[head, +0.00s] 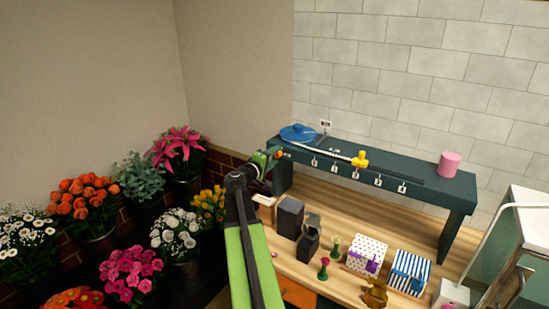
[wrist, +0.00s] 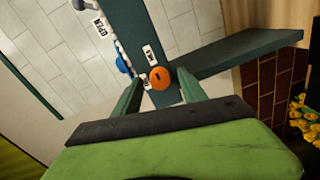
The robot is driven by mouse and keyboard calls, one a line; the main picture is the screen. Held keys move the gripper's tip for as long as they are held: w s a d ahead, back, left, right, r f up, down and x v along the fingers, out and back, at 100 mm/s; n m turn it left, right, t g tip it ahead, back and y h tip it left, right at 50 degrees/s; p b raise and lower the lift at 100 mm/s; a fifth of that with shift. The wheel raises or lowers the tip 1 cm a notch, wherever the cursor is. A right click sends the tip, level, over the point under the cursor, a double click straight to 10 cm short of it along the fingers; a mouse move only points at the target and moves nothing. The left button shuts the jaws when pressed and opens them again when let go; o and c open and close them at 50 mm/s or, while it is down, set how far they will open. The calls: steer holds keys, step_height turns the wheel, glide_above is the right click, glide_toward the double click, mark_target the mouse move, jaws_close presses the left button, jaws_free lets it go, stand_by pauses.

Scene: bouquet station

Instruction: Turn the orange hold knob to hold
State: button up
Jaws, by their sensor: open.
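The orange hold knob (wrist: 158,77) is a round knob with a short dark mark, on the front of the dark green shelf (wrist: 230,57). Small white labels (wrist: 148,53) sit beside it; their words are too small to read. My gripper (wrist: 160,88) is open, with one finger on each side of the knob in the wrist view. I cannot tell whether the fingers touch it. In the head view my gripper (head: 271,159) is at the shelf's left end, and the knob (head: 279,154) shows just beyond it, partly covered.
On the shelf are a blue disc (head: 298,132), a yellow piece (head: 360,159) and a pink cylinder (head: 449,164). Dark boxes (head: 290,217), gift boxes (head: 367,254) and small items stand on the wooden bench below. Flower buckets crowd the left.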

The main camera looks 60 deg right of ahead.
steer(key=a+r+p, duration=0.1)
steer(key=a, duration=1.6)
steer(key=shift+a, duration=0.2)
steer(key=shift+w, duration=0.1)
steer(key=w+a+f+n+t+y, duration=0.15)
steer(key=w+a+f, duration=0.25)
steer(key=w+a, duration=0.5)
steer(key=w+a+f+t+y, duration=0.3)
steer(key=w+a+f, duration=0.15)
steer(key=a, duration=0.85)
steer(key=s+a+f+g+y, duration=0.1)
steer(key=a+f+y, duration=0.3)
steer(key=a, duration=0.6)
steer(key=s+a+f+g+y, duration=0.2)
steer(key=s+a+f+y, duration=0.1)
steer(key=a, duration=0.6)
steer(key=s+a+f+g+y, duration=0.1)
steer(key=a+f+y, duration=0.4)
steer(key=a, duration=0.5)
steer(key=shift+s+a+f+y, duration=0.35)
steer(key=shift+s+f, duration=0.15)
steer(key=shift+f, duration=0.3)
steer(key=shift+n+g, duration=0.25)
